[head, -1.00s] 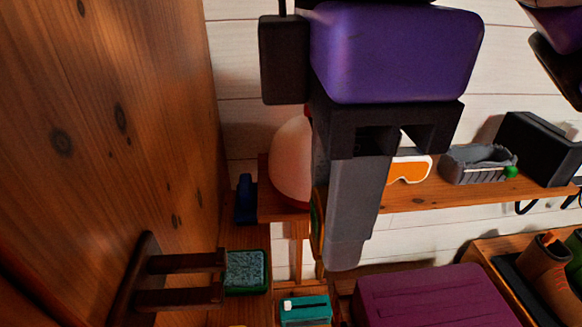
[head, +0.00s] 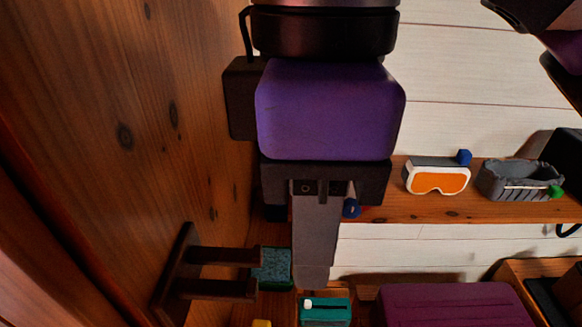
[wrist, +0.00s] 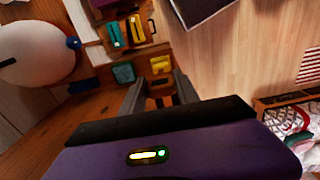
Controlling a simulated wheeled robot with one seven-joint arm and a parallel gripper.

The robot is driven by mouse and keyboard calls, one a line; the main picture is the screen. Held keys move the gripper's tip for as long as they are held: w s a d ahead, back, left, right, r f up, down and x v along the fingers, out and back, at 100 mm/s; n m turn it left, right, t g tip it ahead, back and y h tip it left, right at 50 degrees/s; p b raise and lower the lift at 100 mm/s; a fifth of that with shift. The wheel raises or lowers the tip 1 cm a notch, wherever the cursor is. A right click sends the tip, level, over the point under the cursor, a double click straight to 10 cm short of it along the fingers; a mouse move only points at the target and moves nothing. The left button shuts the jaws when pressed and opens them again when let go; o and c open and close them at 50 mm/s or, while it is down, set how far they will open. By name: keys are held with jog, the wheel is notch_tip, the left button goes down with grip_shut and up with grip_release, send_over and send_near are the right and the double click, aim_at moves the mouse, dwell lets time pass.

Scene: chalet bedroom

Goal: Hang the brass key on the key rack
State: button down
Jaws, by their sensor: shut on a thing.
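The key rack (head: 180,270) is a dark wooden plate with two pegs pointing right, at the lower left of the head view. My gripper (head: 312,285) points down, a short way right of the peg ends, with a visible gap. In the head view its fingers overlap edge-on. In the wrist view my gripper (wrist: 160,95) shows its two grey fingers, with a brownish piece between or beyond them. I cannot tell if that piece is the brass key or something behind it. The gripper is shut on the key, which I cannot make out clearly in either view.
A teal sponge-like block (head: 272,268) lies behind the pegs. A teal box (head: 325,310) is below my gripper, and a purple case (head: 460,305) is to its right. Orange goggles (head: 437,178) and a grey tray (head: 518,182) stand on a wooden shelf. A wooden surface rises at left.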

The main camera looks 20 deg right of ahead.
jog(key=w+a+f, duration=0.1)
jog(key=w+a, duration=0.1)
jog(key=a, duration=0.4)
dwell(0.8)
jog(key=shift+w+a+f, duration=0.1)
jog(key=shift+w, duration=0.05)
jog(key=c, duration=0.8)
grip_release()
